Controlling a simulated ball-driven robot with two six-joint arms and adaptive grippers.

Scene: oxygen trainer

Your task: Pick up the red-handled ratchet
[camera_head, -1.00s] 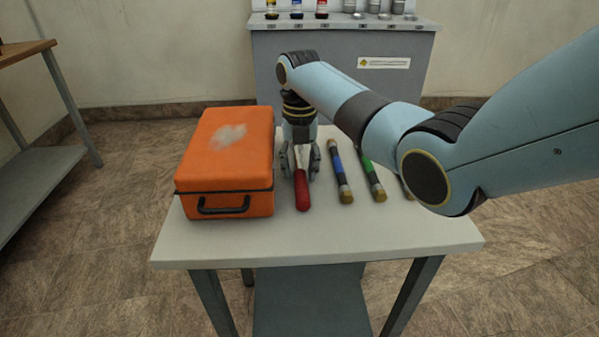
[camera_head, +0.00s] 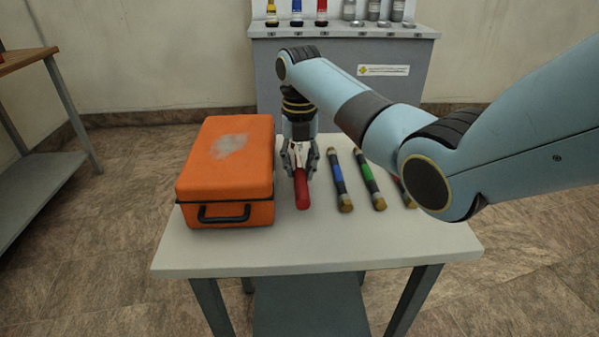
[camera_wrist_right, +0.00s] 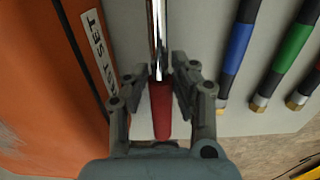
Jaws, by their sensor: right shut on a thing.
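The red-handled ratchet (camera_head: 302,190) is at the table's middle, just right of the orange case, its red handle pointing to the near edge. My right gripper (camera_head: 300,165) is over it, with its fingers on both sides of the tool. In the right wrist view, the gripper (camera_wrist_right: 160,88) is shut on the ratchet where the red handle (camera_wrist_right: 161,112) meets the shiny metal shaft (camera_wrist_right: 159,35). The ratchet's far end is out of that view. I cannot tell whether the ratchet touches the table. My left gripper is not in view.
An orange case (camera_head: 228,170) stands close on the left. The front of the white table (camera_head: 320,245) is clear. A grey cabinet (camera_head: 340,85) stands behind.

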